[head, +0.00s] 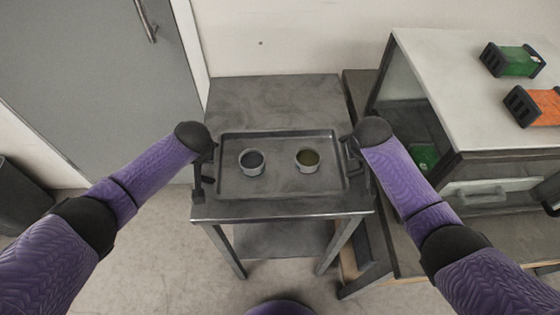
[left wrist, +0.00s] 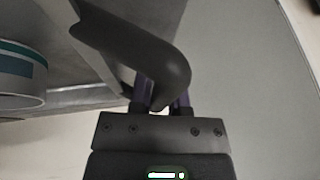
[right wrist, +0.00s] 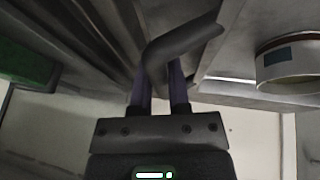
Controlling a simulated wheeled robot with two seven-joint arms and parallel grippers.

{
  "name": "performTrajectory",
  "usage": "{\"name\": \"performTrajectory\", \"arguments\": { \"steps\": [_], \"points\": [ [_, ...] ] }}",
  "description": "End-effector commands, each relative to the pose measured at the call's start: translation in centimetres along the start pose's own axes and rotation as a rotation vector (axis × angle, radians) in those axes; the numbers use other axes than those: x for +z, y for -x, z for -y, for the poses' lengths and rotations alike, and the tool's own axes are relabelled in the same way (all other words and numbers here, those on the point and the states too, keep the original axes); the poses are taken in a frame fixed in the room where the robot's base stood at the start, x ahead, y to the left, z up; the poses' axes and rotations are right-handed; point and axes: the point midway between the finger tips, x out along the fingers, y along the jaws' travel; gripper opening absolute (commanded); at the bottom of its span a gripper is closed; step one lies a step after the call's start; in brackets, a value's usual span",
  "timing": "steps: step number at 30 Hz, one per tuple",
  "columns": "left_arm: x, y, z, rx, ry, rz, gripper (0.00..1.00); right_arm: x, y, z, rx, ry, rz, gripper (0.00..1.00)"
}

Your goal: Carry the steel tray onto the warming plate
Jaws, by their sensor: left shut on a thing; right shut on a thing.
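The steel tray (head: 280,190) is a dark grey rectangle with a raised rim, over a grey metal table in the middle of the head view. It looks level and carries two small cups. My left gripper (head: 209,163) is shut on the tray's left handle, a curved dark bar in the left wrist view (left wrist: 150,50). My right gripper (head: 351,157) is shut on the right handle, which also shows in the right wrist view (right wrist: 180,45). I cannot tell whether the tray touches the surface under it. I cannot make out a separate warming plate.
The left cup (head: 252,170) has dark contents, the right cup (head: 307,168) greenish-brown. The metal table (head: 270,95) is bare behind the tray. A white-topped cabinet (head: 440,75) on the right holds a green pack (head: 518,61) and an orange one (head: 545,105). A grey door stands left.

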Motion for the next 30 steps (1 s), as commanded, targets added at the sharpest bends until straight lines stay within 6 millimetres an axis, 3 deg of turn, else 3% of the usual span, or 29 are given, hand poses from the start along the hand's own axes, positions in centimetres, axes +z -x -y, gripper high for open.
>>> {"name": "performTrajectory", "arguments": {
  "steps": [11, 22, 30],
  "points": [
    [-0.1, 0.2, 0.1, -0.001, 0.001, -0.001, 0.0, -0.1, 0.2, -0.1, 0.002, -0.001, -0.002, 0.0],
    [-2.4, 5.1, 1.2, -0.002, 0.004, -0.017, 0.0, -2.4, 5.1, -1.2, 0.004, -0.003, -0.017, 0.0],
    [-2.4, 5.1, 1.2, -0.002, 0.004, -0.016, 0.0, -2.4, 5.1, -1.3, 0.004, -0.003, -0.017, 0.0]
  ]
}}
